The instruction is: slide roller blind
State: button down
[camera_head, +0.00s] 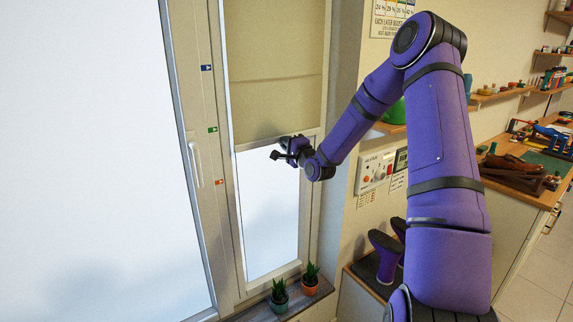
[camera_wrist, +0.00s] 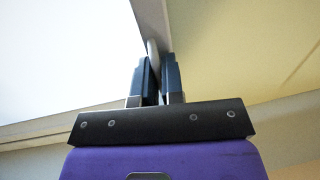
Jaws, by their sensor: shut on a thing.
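The beige roller blind (camera_head: 272,70) covers the upper part of the narrow window in the head view. Its pale bottom bar (camera_head: 262,143) lies around mid-height of the window, with bright bare glass below. My gripper (camera_head: 279,153) is at this bar, near its middle. In the wrist view the two dark fingers (camera_wrist: 157,68) are shut on a small grey piece, the blind's pull (camera_wrist: 152,48), beside the pale bar (camera_wrist: 152,18). The fingers hide most of the pull. The beige fabric (camera_wrist: 230,50) fills the right of the wrist view.
Blue (camera_head: 206,68), green (camera_head: 212,129) and red (camera_head: 219,182) marks run down the frame left of the blind. A door handle (camera_head: 195,163) is further left. Two potted plants (camera_head: 279,296) (camera_head: 310,279) stand on the sill below. A wall panel (camera_head: 375,170) is to the right.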

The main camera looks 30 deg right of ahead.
notch_tip(320, 180, up, 25)
jog(key=c, duration=1.3)
grip_release()
jog(key=s, duration=0.3)
jog(key=s+f, duration=0.1)
jog(key=s, duration=0.6)
jog(key=shift+s+d+f, duration=0.2)
jog(key=shift+s, duration=0.2)
jog(key=shift+a, duration=0.1)
